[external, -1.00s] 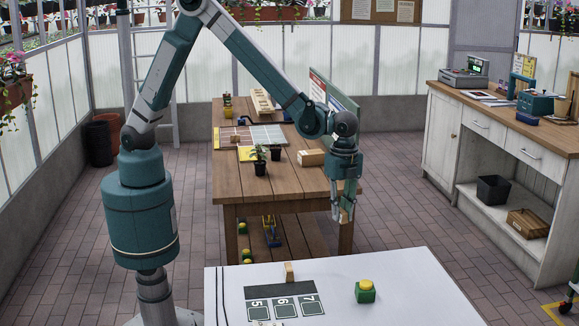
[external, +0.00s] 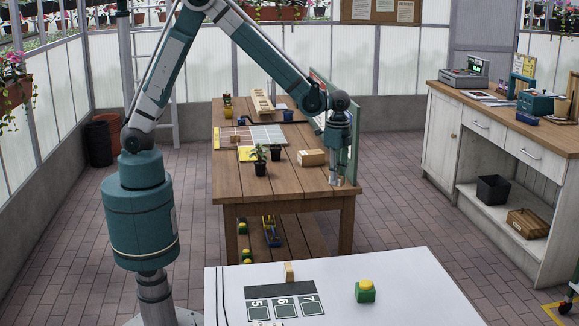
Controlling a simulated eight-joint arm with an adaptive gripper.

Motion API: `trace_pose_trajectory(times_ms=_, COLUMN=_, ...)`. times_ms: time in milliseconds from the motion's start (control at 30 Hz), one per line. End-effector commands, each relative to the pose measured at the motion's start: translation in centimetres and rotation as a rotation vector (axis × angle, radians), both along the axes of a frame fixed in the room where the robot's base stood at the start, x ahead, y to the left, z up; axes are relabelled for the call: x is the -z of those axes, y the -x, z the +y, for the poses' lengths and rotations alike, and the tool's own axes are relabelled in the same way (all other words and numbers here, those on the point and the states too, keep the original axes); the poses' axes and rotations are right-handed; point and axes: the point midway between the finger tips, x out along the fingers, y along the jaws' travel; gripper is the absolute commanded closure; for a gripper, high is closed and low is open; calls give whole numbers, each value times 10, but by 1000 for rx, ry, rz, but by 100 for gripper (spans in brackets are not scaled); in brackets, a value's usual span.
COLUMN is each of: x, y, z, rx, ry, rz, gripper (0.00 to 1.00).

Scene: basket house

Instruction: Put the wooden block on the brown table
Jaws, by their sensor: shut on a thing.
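The brown table (external: 295,187) stands in the middle, with bare planks along its near side. My gripper (external: 338,181) points down at the table's right near corner, its fingertips at or just above the top. It is shut on a small wooden block, which is mostly hidden between the fingers. I cannot tell whether the block touches the table. Another wooden block (external: 289,270) stands upright on the white table (external: 400,290) in front.
A light wooden box-like block (external: 311,157), small potted plants (external: 260,163) and a coloured grid board (external: 250,137) lie on the brown table. A board (external: 353,145) stands along its right edge. A green-and-yellow block (external: 366,291) sits on the white table.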

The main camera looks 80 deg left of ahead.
Motion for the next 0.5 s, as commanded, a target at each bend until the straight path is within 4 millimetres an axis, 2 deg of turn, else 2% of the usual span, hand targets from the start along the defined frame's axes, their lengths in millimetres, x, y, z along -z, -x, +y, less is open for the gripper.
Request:
trace_pose_trajectory(times_ms=33, x=0, y=0, z=16, rx=-29, ry=0, rz=0, gripper=92)
trace_pose_trajectory(times_ms=100, x=0, y=0, z=36, rx=-66, ry=0, rz=0, gripper=92)
trace_pose_trajectory(times_ms=500, x=0, y=13, z=143, rx=-274, ry=0, rz=0, gripper=92)
